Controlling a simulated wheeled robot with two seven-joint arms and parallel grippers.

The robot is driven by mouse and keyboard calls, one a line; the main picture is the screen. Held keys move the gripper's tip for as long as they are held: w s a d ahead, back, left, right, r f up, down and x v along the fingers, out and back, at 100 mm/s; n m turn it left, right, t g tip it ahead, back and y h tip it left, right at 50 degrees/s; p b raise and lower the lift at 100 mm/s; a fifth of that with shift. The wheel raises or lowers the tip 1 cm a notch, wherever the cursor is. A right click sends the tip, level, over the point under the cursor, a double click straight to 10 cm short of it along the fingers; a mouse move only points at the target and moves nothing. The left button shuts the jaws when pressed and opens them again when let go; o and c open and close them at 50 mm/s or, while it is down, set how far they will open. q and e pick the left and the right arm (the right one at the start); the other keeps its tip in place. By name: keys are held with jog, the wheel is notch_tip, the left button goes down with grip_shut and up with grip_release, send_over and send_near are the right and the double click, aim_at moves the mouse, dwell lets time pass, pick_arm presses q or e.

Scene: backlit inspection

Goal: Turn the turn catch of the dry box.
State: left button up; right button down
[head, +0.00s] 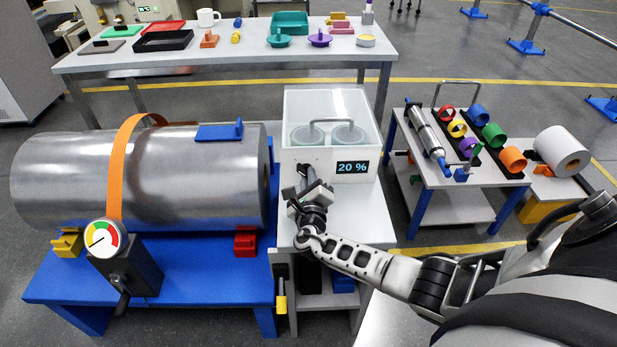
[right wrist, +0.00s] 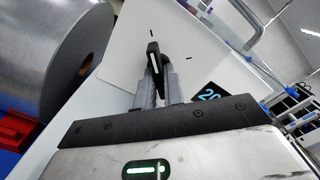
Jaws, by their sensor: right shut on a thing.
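The dry box (head: 346,100) is white with a clear lid, a handle on top and two round containers inside. Its front display (head: 352,167) reads 20 %. The turn catch (right wrist: 153,56) is a small black knob with a white stripe on the box's front face, left of the display. In the right wrist view its stripe points roughly at the upper of two black marks on the face. My right gripper (right wrist: 159,82) is shut on the catch; in the head view the gripper (head: 305,184) mostly hides it. My left gripper is not in view.
A large metal roll (head: 190,175) with an orange strap lies on the blue bench left of the box. A gauge (head: 102,238) stands in front of it. A side table (head: 455,183) with coloured rings is at right. A long table (head: 240,60) stands behind.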

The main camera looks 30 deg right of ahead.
jog(key=shift+f, duration=0.1)
jog(key=c, duration=1.5)
grip_release()
jog(key=shift+s, duration=0.1)
jog(key=p+v, duration=0.1)
jog(key=v, duration=1.4)
jog(key=shift+s+p, duration=0.35)
jog(key=shift+s, duration=0.05)
jog(key=shift+a, duration=0.15)
